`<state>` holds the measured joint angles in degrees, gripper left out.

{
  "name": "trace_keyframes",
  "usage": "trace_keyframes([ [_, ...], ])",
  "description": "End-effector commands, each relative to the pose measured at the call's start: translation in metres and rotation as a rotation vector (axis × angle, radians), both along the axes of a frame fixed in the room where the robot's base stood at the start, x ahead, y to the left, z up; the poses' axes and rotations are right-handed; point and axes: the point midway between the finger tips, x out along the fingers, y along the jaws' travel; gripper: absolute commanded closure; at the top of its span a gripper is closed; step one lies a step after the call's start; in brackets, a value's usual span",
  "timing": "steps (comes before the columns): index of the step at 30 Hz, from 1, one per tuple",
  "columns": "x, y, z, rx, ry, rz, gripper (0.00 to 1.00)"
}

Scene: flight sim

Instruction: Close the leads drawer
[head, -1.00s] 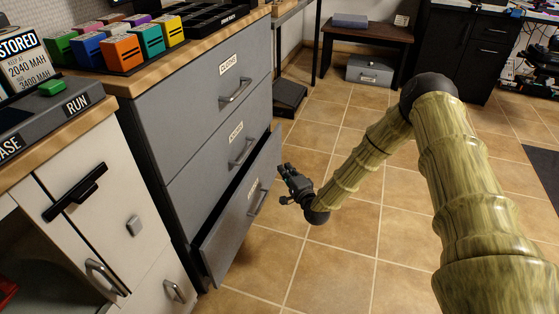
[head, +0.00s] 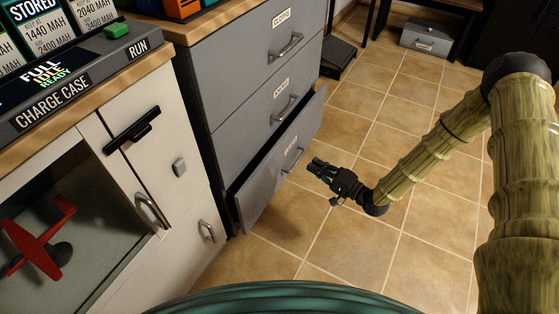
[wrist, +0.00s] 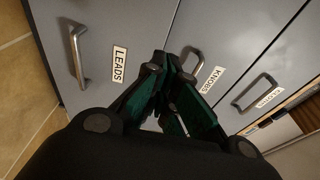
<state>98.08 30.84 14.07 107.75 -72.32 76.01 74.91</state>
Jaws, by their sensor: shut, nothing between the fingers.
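The leads drawer (head: 262,196) is the bottom drawer of the grey cabinet in the head view. It stands partly open, with a dark gap behind its top edge. Its "LEADS" label (wrist: 119,64) and metal handle (wrist: 78,56) show on the left of the wrist view. My gripper (head: 314,166) is shut and empty. In the head view it is to the right of the drawer front, near its handle, and looks apart from it. In the wrist view the fingers (wrist: 166,62) point toward the cabinet between the "LEADS" and "KNOBS" labels.
The two upper drawers (head: 245,64) look shut. A white cabinet (head: 171,185) stands at the left, with a red model plane (head: 38,240) in its opening. Tiled floor (head: 400,245) is clear at the right. A dark low box (head: 339,58) lies beyond the cabinet.

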Motion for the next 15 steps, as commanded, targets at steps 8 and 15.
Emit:
trace_keyframes([
  [8,-0.045,0.011,-0.003,-0.007,0.006,0.172,1.0],
  [15,-0.039,0.026,-0.005,-0.007,0.007,0.184,1.0],
])
